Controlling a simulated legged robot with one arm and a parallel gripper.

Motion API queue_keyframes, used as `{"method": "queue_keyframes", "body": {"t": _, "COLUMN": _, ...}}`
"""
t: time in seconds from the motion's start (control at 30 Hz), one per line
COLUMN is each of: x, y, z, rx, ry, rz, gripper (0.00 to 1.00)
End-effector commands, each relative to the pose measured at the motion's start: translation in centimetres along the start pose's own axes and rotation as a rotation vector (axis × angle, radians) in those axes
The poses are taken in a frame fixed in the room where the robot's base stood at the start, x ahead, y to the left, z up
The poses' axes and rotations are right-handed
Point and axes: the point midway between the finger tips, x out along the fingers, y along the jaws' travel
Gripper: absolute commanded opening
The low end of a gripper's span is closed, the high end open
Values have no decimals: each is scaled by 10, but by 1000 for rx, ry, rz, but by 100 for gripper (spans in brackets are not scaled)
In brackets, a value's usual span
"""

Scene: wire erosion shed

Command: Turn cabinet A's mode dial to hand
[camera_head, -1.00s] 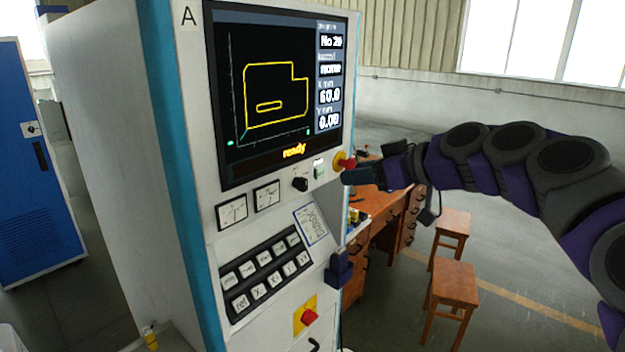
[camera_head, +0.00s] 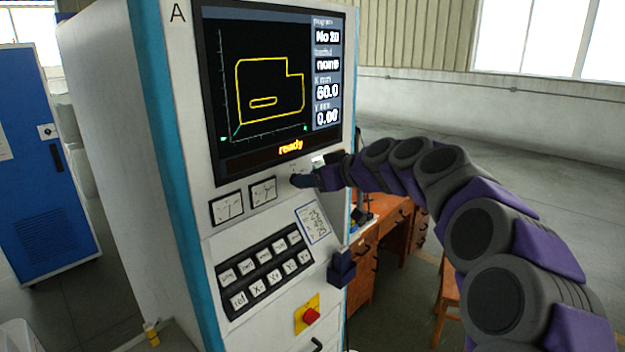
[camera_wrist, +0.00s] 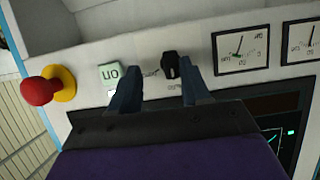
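Cabinet A (camera_head: 172,110) is a white cabinet with a blue edge stripe, marked "A" at the top. Its mode dial (camera_wrist: 171,64) is a small black knob, seen in the wrist view between a green button and a gauge. Labels beside it are too small to read, so I cannot tell its setting. My gripper (camera_wrist: 162,88) is open, its two dark fingers on either side of the dial, with visible room to each. Contact is not evident. In the head view my gripper (camera_head: 300,181) is at the panel below the screen and covers the dial.
The screen (camera_head: 270,85) reads "ready". The green button (camera_wrist: 110,75) and a red emergency stop (camera_wrist: 42,90) on yellow sit left of the dial in the wrist view. Two gauges (camera_head: 227,207) and a keypad (camera_head: 262,272) are nearby. A second red button (camera_head: 310,315) is lower down.

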Motion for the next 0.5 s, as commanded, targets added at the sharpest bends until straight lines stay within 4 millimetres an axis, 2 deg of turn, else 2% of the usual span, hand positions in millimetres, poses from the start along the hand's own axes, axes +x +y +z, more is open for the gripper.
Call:
{"method": "queue_keyframes", "body": {"t": 0.13, "x": 7, "y": -5, "z": -2, "rx": -4, "ry": -3, "rz": 1, "gripper": 44}}
{"method": "queue_keyframes", "body": {"t": 0.33, "x": 4, "y": -2, "z": -1, "rx": -2, "ry": 0, "rz": 0, "gripper": 44}}
{"method": "queue_keyframes", "body": {"t": 0.37, "x": 3, "y": -1, "z": -1, "rx": -1, "ry": 1, "rz": 0, "gripper": 38}}
{"method": "queue_keyframes", "body": {"t": 0.5, "x": 3, "y": -1, "z": -1, "rx": -1, "ry": 1, "rz": 0, "gripper": 24}}
